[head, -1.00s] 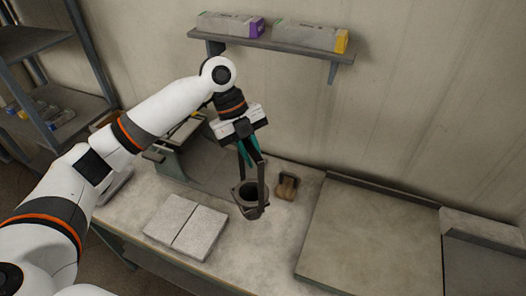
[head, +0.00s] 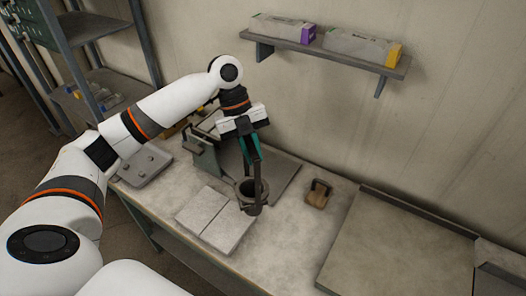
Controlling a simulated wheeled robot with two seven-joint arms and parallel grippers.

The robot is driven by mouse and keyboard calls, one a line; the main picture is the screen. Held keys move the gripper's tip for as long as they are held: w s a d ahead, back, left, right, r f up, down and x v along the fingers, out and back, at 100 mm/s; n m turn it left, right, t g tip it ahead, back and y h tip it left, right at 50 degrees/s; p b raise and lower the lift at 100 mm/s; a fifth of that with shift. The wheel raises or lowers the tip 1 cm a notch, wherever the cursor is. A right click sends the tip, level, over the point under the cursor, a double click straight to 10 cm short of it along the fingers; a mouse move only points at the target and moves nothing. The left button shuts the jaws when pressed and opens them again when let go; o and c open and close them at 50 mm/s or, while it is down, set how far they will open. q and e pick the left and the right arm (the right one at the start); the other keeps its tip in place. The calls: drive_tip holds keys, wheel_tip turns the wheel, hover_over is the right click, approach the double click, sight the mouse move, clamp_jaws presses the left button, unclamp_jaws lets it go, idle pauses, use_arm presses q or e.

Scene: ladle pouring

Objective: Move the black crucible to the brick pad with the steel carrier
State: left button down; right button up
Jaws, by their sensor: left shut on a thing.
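The black crucible (head: 247,188) is a dark round cup in the middle of the head view. The steel carrier (head: 265,165) is a dark frame hanging from my left gripper (head: 250,145), which is shut on its upper part. The carrier's lower end is around the crucible. The brick pad (head: 213,220), two pale slabs side by side, lies on the bench just left of and nearer than the crucible. The crucible's base appears close to the pad's right edge; I cannot tell its height. My right gripper is not in view.
A large flat plate (head: 395,245) fills the right of the bench. A grey tray (head: 145,165) lies at left. A wall shelf (head: 330,47) holds boxes.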

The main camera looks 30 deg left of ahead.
use_arm(q)
drive_tip(key=shift+s+a, duration=2.15)
drive_tip(key=shift+a, duration=5.4)
drive_tip(key=shift+f+b, duration=3.15)
drive_tip(key=shift+f, duration=3.2)
drive_tip(key=s+a+r+p, duration=0.4)
drive_tip(key=s+a+p, duration=0.4)
drive_tip(key=s+p, duration=0.1)
drive_tip(key=shift+s+a+r+p, duration=0.15)
drive_tip(key=shift+r+p, duration=0.1)
drive_tip(key=shift+p, duration=0.5)
